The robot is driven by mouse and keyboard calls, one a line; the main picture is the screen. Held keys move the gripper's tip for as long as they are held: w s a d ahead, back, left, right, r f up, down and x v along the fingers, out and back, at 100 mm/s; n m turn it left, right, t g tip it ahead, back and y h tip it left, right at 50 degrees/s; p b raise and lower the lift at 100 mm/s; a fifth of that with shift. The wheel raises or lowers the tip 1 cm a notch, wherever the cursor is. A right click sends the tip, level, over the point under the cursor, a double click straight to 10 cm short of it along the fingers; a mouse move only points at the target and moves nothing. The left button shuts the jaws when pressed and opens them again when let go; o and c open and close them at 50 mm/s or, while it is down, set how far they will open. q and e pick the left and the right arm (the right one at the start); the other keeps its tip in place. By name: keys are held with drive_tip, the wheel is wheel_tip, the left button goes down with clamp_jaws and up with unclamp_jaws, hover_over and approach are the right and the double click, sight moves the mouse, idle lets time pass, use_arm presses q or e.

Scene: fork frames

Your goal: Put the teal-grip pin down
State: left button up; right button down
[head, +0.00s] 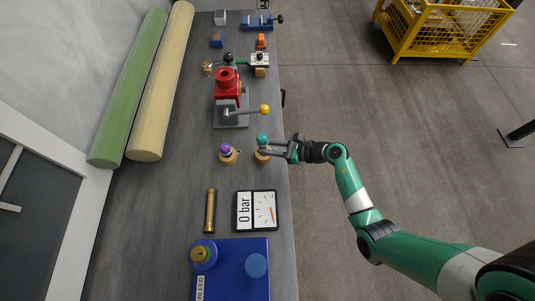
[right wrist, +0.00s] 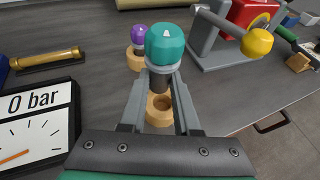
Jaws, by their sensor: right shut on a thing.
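The teal-grip pin (head: 263,138) is in my right gripper (head: 268,151). In the right wrist view its teal grip (right wrist: 165,45) stands above the grey fingers, and its dark shaft is between them. A wooden ring holder (right wrist: 159,119) with an open hole shows between the fingers, below the pin; it also shows in the head view (head: 262,158). The shaft's lower end seems to be above the hole, but the exact gap cannot be told. My left gripper is not in view.
A purple-grip pin (head: 225,148) stands in a wooden holder close by. A red and grey press (head: 229,95) with a yellow knob stands behind. A gauge panel reading 0 bar (head: 256,211), a brass tube (head: 210,211) and a blue box (head: 233,280) lie nearer.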

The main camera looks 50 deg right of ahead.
drive_tip(key=shift+w+d+f, duration=0.2)
drive_tip(key=shift+d+f+b, duration=0.15)
drive_tip(key=shift+f+b, duration=0.95)
drive_tip(key=shift+f, duration=0.7)
drive_tip(key=shift+w, duration=0.1)
